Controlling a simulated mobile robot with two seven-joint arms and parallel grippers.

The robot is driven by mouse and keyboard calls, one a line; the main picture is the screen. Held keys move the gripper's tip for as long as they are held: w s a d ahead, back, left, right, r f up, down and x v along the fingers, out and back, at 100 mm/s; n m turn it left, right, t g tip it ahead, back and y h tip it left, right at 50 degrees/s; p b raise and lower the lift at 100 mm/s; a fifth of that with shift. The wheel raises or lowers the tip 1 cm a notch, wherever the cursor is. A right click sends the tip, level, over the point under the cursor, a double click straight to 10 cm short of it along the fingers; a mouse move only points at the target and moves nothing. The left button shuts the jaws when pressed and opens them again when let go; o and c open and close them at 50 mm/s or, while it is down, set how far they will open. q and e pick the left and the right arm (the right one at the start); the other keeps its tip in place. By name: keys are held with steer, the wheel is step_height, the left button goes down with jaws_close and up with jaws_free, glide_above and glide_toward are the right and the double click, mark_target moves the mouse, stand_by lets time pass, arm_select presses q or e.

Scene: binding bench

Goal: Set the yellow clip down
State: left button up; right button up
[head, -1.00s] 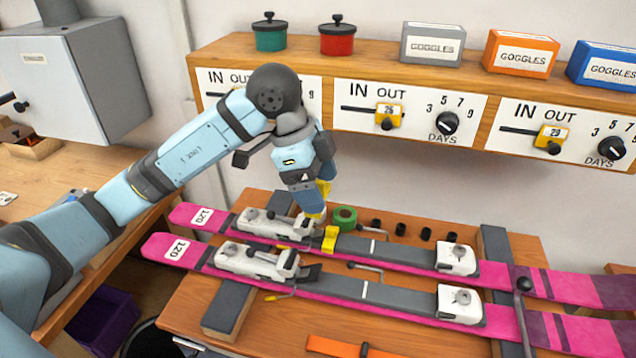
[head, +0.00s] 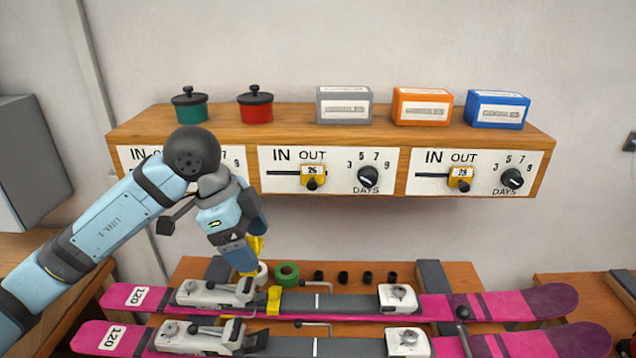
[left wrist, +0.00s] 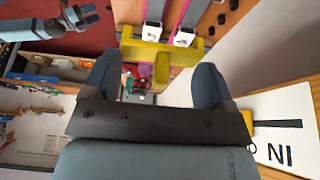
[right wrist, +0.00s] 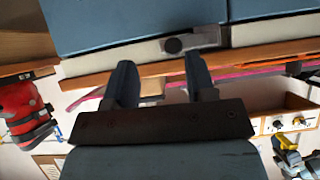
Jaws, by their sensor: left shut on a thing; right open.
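My left gripper (head: 248,262) points down above the far ski (head: 340,305), just left of the green tape roll (head: 287,272). In the left wrist view my left gripper (left wrist: 148,72) is shut on the yellow clip (left wrist: 150,52), which spans both fingertips. In the head view the yellow clip (head: 257,247) shows only partly behind the fingers. I cannot tell there whether it touches anything.
A white roll (head: 262,273) stands beside the green one, and several small black cylinders (head: 343,277) line the back of the bench. White bindings (head: 215,292) rise from the skis. A wooden shelf (head: 390,148) with IN/OUT panels, pots and goggles boxes overhangs behind.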

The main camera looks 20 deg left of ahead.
mark_target(263, 245)
arm_select(q)
steer(key=shift+w+f+p, duration=0.2)
steer(key=shift+w+p, duration=0.05)
steer(key=shift+p, duration=0.1)
steer(key=w+f+n+p, duration=0.1)
steer(key=f, duration=0.1)
steer(key=w+f+n+t+p, duration=0.1)
steer(key=w+f+p, duration=0.1)
steer(key=shift+w, duration=0.15)
steer(key=f, duration=0.1)
steer(key=w+f+n, duration=0.1)
steer(key=f, duration=0.1)
steer(key=f+n+p, duration=0.1)
steer(key=shift+w+a+f+y, duration=0.15)
steer(key=shift+a+y, duration=0.15)
steer(key=shift+a, duration=0.1)
arm_select(e)
steer(key=r, duration=0.4)
steer(key=shift+d+r, duration=0.15)
steer(key=shift+d, duration=0.1)
arm_select(q)
steer(key=shift+t, duration=0.3)
arm_select(e)
steer(key=shift+s+f, duration=0.1)
steer(key=shift+f, duration=0.1)
steer(key=shift+c, duration=0.8)
